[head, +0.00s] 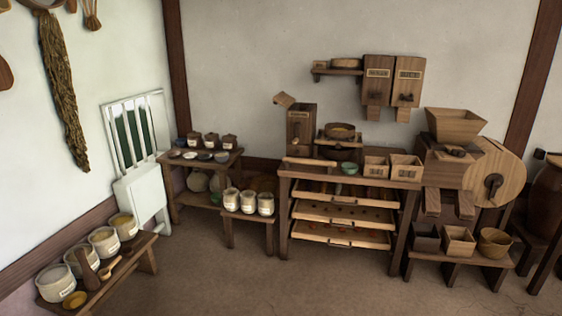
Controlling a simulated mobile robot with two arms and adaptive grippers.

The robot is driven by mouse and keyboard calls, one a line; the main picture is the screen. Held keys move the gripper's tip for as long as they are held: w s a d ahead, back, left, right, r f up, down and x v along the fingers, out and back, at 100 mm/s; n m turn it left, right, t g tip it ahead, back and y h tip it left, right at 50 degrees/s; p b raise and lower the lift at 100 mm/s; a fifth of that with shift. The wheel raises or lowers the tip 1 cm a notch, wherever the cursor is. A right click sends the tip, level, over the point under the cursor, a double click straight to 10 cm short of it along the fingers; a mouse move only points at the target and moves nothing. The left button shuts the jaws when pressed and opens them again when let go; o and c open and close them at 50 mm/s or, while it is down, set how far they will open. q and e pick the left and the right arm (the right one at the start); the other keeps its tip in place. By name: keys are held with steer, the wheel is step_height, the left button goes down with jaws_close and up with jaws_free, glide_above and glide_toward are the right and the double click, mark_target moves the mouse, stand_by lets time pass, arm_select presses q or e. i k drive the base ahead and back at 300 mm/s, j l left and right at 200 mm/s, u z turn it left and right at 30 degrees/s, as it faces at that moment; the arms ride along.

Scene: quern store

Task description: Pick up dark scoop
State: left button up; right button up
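I cannot tell for sure which thing is the dark scoop. A dark brown wooden piece (88,270) stands upright on the low bench (146,246) at the lower left, in front of the white jars, and its shape is too small to make out as a scoop. A lighter wooden spoon or scoop (110,268) lies just right of it. A shallow yellowish dish (75,300) sits at the bench's near end. Neither of my grippers shows in the head view.
Several white jars (104,242) line the low bench. A white slatted frame (140,150) stands against the left wall. A table with trays (350,178) and a wooden mill (452,160) fill the back and right. The middle floor (220,285) is clear.

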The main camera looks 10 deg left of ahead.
mark_target(134, 247)
steer(key=i+j+u, duration=0.1)
steer(key=i+u, duration=0.75)
steer(key=i+l+u, duration=0.3)
steer(key=i+u, duration=0.15)
steer(key=i, duration=0.15)
steer(key=i+j, duration=0.45)
steer(key=i, duration=0.15)
steer(key=i+j, duration=0.45)
steer(key=i, duration=0.15)
steer(key=l+z, duration=0.05)
